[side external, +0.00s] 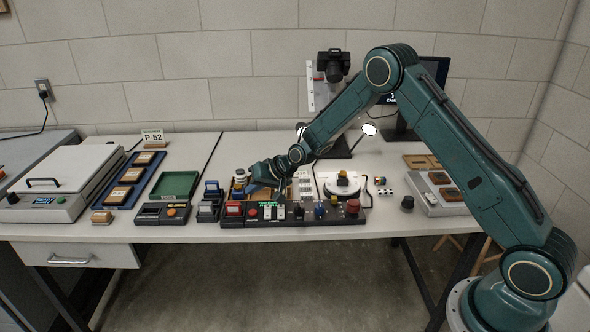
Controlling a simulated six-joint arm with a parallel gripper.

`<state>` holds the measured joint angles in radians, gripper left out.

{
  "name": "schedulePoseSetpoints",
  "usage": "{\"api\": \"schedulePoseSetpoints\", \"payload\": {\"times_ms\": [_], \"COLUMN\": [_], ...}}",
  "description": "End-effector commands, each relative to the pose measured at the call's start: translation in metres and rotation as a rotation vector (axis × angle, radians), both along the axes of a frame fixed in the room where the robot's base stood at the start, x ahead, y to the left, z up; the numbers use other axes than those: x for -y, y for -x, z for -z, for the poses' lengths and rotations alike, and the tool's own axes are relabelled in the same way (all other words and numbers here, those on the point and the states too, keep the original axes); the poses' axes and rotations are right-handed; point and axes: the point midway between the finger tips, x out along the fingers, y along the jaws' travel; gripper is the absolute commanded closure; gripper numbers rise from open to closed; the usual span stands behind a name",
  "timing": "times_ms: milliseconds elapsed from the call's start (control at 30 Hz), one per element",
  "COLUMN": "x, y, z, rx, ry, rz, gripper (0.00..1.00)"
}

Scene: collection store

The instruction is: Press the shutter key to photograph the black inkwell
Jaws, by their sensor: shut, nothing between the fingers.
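The control panel (290,220) lies along the table's front edge. It carries a red key, a small green display, white keys, knobs and a red mushroom button; their labels are too small to read, so I cannot tell which is the shutter key. My gripper (250,189) is shut and empty, low over the left part of the panel; whether it touches anything is unclear. A small dark object with a yellow part (343,181) sits on the white round stage (328,190).
A black camera (333,65) is mounted on a stand behind the stage, with a lamp (369,129) beside it. A monitor (430,85) stands behind my arm.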

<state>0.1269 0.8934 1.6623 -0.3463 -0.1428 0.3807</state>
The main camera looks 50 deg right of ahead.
Motion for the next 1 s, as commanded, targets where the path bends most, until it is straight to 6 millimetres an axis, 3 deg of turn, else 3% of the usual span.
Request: {"api": "schedulePoseSetpoints", "payload": {"times_ms": [433,1000], "x": [0.000,0.000], "y": [0.000,0.000], "z": [0.042,0.050], "rx": [0.000,0.002], "ry": [0.000,0.000], "rz": [0.000,-0.001], "gripper": [1.00,1.00]}}
